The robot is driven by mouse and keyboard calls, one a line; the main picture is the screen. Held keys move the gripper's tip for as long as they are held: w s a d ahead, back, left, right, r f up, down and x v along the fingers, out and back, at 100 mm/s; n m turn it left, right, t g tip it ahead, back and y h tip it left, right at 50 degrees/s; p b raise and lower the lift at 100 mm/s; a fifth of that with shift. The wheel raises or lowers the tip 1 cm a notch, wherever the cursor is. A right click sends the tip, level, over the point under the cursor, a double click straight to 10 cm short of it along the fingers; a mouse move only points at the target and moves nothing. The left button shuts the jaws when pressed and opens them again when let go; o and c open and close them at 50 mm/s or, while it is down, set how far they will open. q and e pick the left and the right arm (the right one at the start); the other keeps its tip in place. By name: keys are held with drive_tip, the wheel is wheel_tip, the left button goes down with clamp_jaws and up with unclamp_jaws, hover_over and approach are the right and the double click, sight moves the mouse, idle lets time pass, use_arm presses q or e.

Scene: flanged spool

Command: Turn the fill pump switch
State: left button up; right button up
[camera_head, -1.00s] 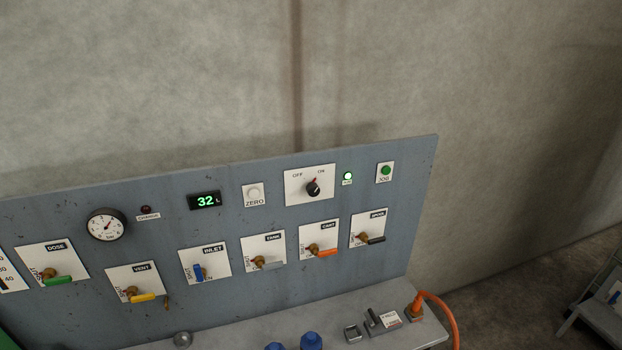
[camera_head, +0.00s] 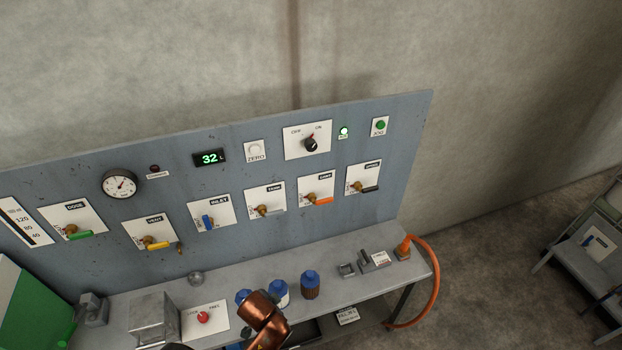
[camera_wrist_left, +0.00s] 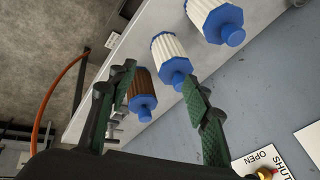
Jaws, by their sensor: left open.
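A black rotary knob (camera_head: 310,144) sits on a white plate marked OFF and ON, high on the grey panel. Its pointer is turned toward the ON side, and the small lamp (camera_head: 344,132) to its right is lit green. I cannot read the words "fill pump" on it. My left gripper (camera_wrist_left: 160,88) is open in the left wrist view, with blue-capped cartridges beyond its fingers. The knob is not in that view. A copper-coloured link of my arm shows at the bottom of the head view, well below the knob. My right gripper is not in view.
A row of valves with coloured handles, such as the orange one (camera_head: 322,201), lies below the knob. Blue-capped cartridges (camera_head: 310,284) stand on the grey bench (camera_head: 350,250). An orange hose (camera_head: 434,285) hangs at the bench's right end. The space before the knob looks clear.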

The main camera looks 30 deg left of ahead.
use_arm(q)
drive_tip(key=w+a+r+m+t+y, duration=0.1)
drive_tip(key=w+r+m, duration=0.2)
drive_tip(key=w, duration=0.3)
drive_tip(key=w+r+m+t+y, duration=0.1)
drive_tip(key=w+r+m+y, duration=0.1)
drive_tip(key=w+r, duration=0.35)
drive_tip(key=m+t+y, duration=0.5)
drive_tip(key=m+y, duration=0.4)
approach(312, 147)
drive_tip(key=x, duration=0.4)
drive_tip(key=p+x, duration=0.2)
drive_tip(key=x, duration=0.3)
drive_tip(key=shift+w+a, duration=0.2)
drive_tip(key=shift+a, duration=0.15)
drive_tip(key=shift+w+a+h+p, duration=0.3)
drive_tip(key=shift+w+a, duration=0.05)
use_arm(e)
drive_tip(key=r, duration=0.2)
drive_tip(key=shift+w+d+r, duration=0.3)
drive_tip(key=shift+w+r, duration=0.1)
use_arm(q)
drive_tip(key=shift+c, duration=0.5)
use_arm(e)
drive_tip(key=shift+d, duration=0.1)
